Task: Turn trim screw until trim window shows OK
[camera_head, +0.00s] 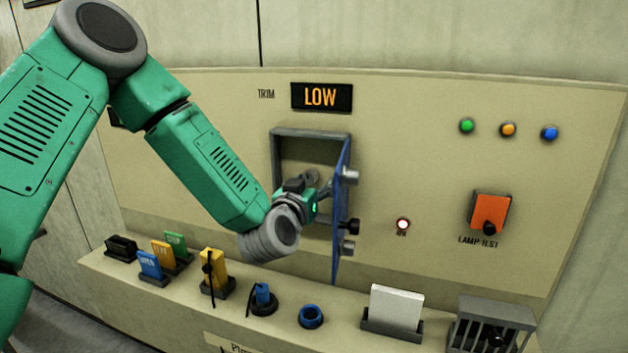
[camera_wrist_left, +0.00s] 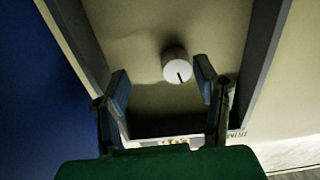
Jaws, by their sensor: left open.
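The trim window (camera_head: 321,97) reads LOW in orange letters on black. Below it is a framed recess (camera_head: 296,150) with its blue door (camera_head: 343,215) swung open to the right. My left gripper (camera_head: 318,190) is at the recess mouth, left of the door. In the left wrist view, the trim screw (camera_wrist_left: 176,66) is a pale round knob with a short dark mark on its face. My left gripper (camera_wrist_left: 163,78) is open there, its fingers apart on either side of the screw; contact does not show. My right gripper is not in view.
The ledge below holds colored tags (camera_head: 150,264), a blue ring (camera_head: 311,316), a white card (camera_head: 396,305) in a holder and a grey slotted box (camera_head: 492,322). A lit red-ringed button (camera_head: 403,224) and an orange lamp-test switch (camera_head: 490,210) are right of the door.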

